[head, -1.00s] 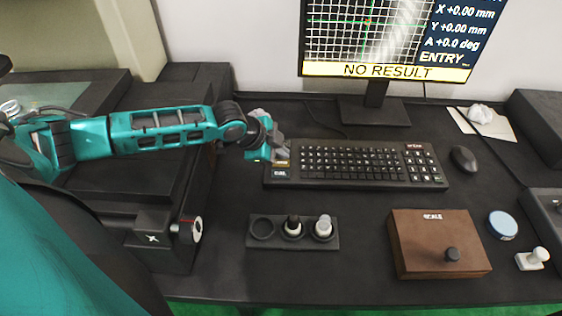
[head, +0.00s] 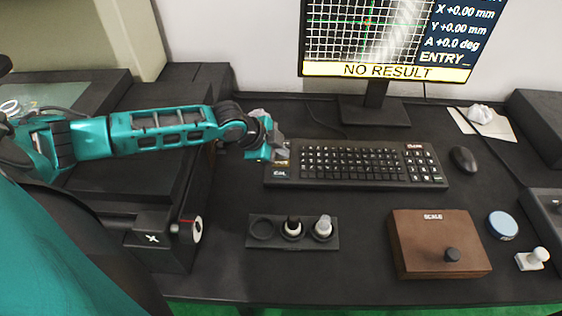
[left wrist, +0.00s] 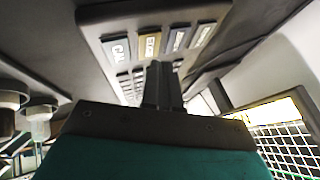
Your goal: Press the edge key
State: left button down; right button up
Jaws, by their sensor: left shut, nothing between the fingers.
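The edge key is a yellow key (left wrist: 149,46) in the left wrist view, in a row of larger keys at the keyboard's left end, beside the dark CAL key (left wrist: 117,49). The keyboard (head: 360,181) lies flat on the desk in the head view. My left gripper (head: 284,153) is shut and empty over the keyboard's upper left corner, and it hides part of the keys there. Its fingers (left wrist: 162,84) point towards the keys in the left wrist view. I cannot tell whether the fingertips touch a key. My right gripper is not in view.
A monitor (head: 385,70) reading NO RESULT stands behind the keyboard. In front are a black holder (head: 262,243) with round pieces, a brown box (head: 440,262) and a blue disc (head: 502,225). A mouse (head: 463,160) lies at right.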

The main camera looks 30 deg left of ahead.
aim_at(280, 164)
pick_arm(q)
jog(key=shift+f, duration=0.1)
jog(key=shift+f, duration=0.35)
jog(key=shift+f, duration=0.35)
dwell(0.7)
dwell(0.3)
jog(key=shift+r+p, duration=0.8)
jog(key=shift+p, duration=0.15)
notch_tip(280, 164, up, 3)
jog(key=p, duration=0.3)
jog(key=shift+r+p, duration=0.65)
jog(key=shift+r, duration=0.4)
